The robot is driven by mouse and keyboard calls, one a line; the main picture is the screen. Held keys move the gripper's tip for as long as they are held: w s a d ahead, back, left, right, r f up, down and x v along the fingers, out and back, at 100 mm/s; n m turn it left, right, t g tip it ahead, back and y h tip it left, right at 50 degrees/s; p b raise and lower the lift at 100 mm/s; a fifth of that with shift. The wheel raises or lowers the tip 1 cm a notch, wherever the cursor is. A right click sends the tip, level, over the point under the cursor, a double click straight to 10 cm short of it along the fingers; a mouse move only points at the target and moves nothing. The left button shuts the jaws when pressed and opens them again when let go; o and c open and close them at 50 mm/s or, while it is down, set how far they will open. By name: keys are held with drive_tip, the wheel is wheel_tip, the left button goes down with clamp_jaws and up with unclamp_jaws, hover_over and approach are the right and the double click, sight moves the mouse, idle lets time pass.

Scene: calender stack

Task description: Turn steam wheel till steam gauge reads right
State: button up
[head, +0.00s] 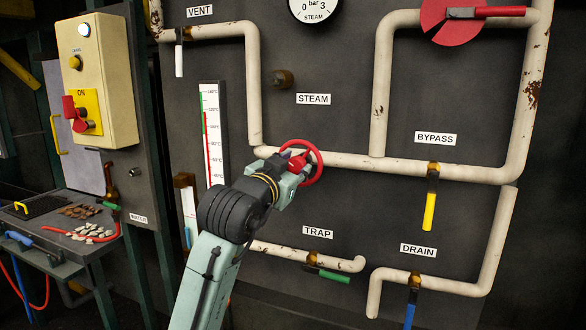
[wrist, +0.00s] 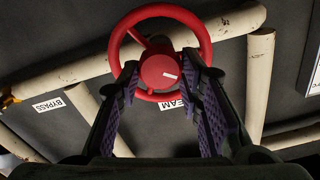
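The red steam wheel (head: 318,164) is on the pale pipe below the STEAM label (head: 313,99). It also shows in the wrist view (wrist: 200,25), with a round red hub (wrist: 161,71) bearing a white mark. My gripper (head: 293,172) is at the wheel. In the wrist view, its two purple-padded fingers (wrist: 160,72) are spread on either side of the hub; whether they touch it is hard to tell.
A thermometer-like scale (head: 212,130) is left of the wheel. A yellow BYPASS lever (head: 429,211), green TRAP lever (head: 334,276) and blue DRAIN lever (head: 411,310) are at right and below. A control box (head: 104,85) and tray stand at left.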

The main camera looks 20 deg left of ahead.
drive_tip(key=o, duration=0.4)
drive_tip(key=shift+o, duration=0.2)
drive_tip(key=s, duration=1.2)
drive_tip(key=shift+a, duration=0.15)
